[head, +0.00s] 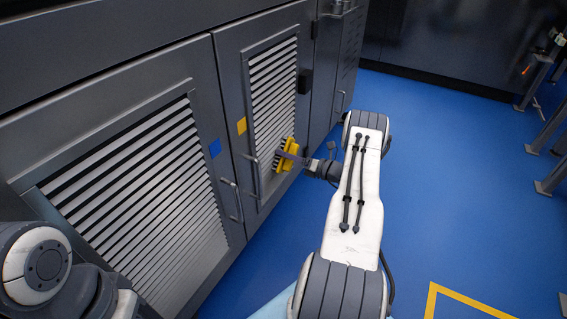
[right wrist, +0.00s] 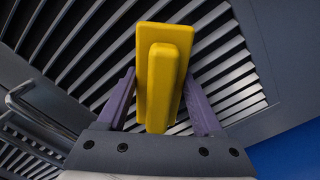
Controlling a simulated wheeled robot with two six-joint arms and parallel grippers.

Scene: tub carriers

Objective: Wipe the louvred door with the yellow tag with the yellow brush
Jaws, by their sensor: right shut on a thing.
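The louvred door with the yellow tag (head: 224,70) is the middle door in the head view, with pale slats in a grey frame. Its yellow tag (head: 241,125) sits left of the slats. My right gripper (head: 297,159) is at the lower right of these slats and shut on the yellow brush (head: 286,156). The brush's bristle side faces the slats; I cannot tell whether it touches them. In the right wrist view the brush (right wrist: 162,80) stands between the two purple fingers, with slats behind. My left gripper is not in view; only part of my left arm shows.
Door handles (head: 232,200) stick out between the two doors. A dark block (head: 305,81) is on the right of the yellow-tag door. The blue floor (head: 450,170) to the right is largely clear.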

